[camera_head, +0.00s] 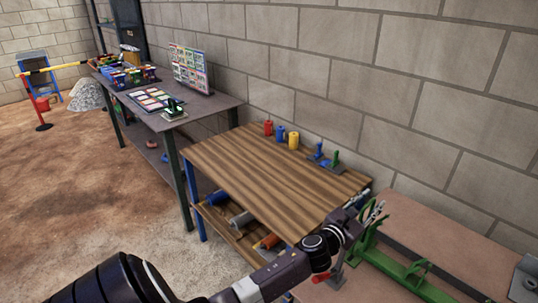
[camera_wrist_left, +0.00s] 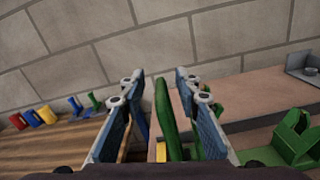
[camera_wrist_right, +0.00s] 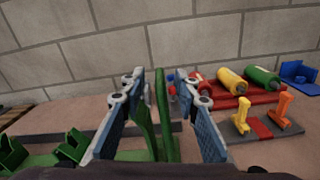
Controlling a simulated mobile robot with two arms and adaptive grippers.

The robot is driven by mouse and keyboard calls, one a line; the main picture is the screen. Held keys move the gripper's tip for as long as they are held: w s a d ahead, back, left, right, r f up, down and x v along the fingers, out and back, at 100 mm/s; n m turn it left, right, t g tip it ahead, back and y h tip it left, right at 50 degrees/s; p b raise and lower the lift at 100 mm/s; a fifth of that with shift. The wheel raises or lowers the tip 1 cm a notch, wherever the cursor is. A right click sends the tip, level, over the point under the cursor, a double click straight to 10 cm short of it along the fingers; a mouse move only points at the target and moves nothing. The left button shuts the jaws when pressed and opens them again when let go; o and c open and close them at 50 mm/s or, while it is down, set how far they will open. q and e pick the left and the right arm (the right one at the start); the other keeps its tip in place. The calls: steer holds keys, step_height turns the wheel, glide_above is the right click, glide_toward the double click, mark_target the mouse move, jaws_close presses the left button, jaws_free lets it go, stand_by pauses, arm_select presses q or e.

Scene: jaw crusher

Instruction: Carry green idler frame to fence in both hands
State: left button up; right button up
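The green idler frame (camera_head: 400,268) lies on the brown bench at the lower right of the head view. My left gripper (camera_head: 367,217) is at its near-wall end. In the left wrist view, the open fingers of that gripper (camera_wrist_left: 160,82) stand either side of a green upright (camera_wrist_left: 168,115), closer to the right finger. In the right wrist view, my right gripper (camera_wrist_right: 160,78) is open around another green upright (camera_wrist_right: 162,105), with gaps on both sides. My right gripper is outside the head view. A yellow-black striped barrier (camera_head: 50,69) on a red post stands far left.
A wooden table (camera_head: 270,175) with coloured cylinders (camera_head: 280,134) stands left of the bench. A grey table (camera_head: 200,110) with bins is beyond it. Red, yellow and green rollers (camera_wrist_right: 232,80) lie right of the frame. The dirt floor (camera_head: 80,190) at left is open.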

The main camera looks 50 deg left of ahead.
arm_select(q)
steer(key=shift+s, duration=0.1)
steer(key=s, duration=1.2)
steer(key=shift+d, duration=0.2)
arm_select(e)
steer(key=s, duration=0.9)
steer(key=shift+s+d, duration=0.15)
steer(key=shift+s, duration=0.2)
steer(key=shift+f, duration=0.1)
